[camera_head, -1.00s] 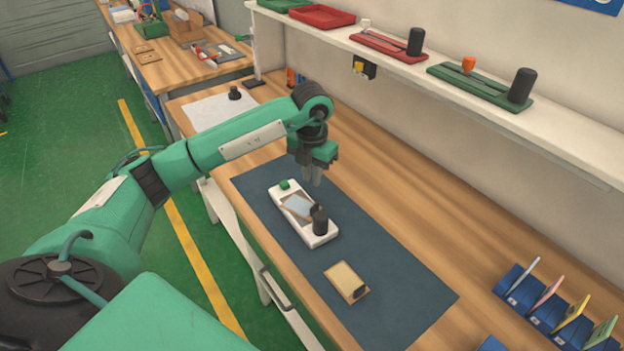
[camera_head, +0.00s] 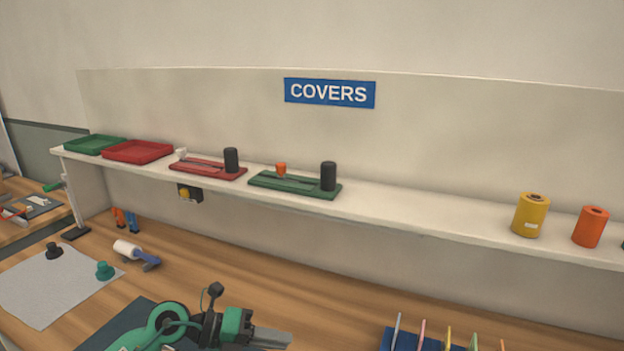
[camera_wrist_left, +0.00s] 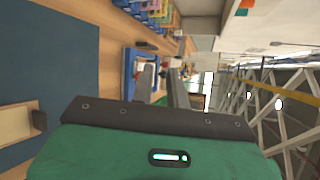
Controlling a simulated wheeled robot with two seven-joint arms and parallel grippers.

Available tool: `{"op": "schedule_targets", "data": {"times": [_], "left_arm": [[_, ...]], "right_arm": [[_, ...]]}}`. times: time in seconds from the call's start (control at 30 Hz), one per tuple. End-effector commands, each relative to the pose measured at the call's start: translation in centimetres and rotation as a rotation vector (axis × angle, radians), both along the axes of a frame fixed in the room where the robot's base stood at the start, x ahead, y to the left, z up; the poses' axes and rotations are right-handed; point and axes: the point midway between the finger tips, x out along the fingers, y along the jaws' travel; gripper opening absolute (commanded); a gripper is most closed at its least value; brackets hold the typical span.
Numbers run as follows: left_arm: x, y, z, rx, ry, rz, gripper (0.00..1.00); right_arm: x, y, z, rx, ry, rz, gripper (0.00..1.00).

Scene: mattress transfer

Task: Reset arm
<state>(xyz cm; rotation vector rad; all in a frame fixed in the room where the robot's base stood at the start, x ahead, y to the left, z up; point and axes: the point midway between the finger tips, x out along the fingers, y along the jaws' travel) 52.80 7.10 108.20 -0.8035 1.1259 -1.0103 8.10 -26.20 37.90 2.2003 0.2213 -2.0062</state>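My left gripper (camera_head: 272,338) is low in the head view, over the workbench. It lies roughly level, with its grey fingers pointing right and nothing visible held. The left wrist view shows its green housing and dark plate, with a grey finger (camera_wrist_left: 178,92) reaching away. A tan tray with a dark block (camera_wrist_left: 15,124) lies there. My right gripper is out of view.
A white shelf (camera_head: 430,222) carries green and red trays, two fixtures and yellow (camera_head: 531,215) and orange rolls. A blue rack (camera_head: 400,340) holds several coloured cards at the lower right. A white roller (camera_head: 128,249) and a grey sheet (camera_head: 50,290) lie left.

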Motion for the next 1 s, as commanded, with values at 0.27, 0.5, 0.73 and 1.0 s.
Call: {"op": "schedule_targets", "data": {"times": [0.27, 0.5, 0.73, 1.0], "left_arm": [[-0.6, -1.8, 7.0, -0.620, 0.103, 0.279, 0.16], [1.0, 3.5, 8.2, -1.016, 0.297, 0.683, 0.16], [0.9, 10.4, 2.8, -1.218, 0.573, 1.160, 0.16], [-5.3, 15.9, -8.4, -1.178, 0.996, 1.746, 0.16]], "right_arm": [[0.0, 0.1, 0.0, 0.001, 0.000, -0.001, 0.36], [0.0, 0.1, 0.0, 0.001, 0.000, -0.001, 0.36], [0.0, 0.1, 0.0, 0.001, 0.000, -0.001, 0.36], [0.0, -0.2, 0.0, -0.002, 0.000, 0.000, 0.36]]}}
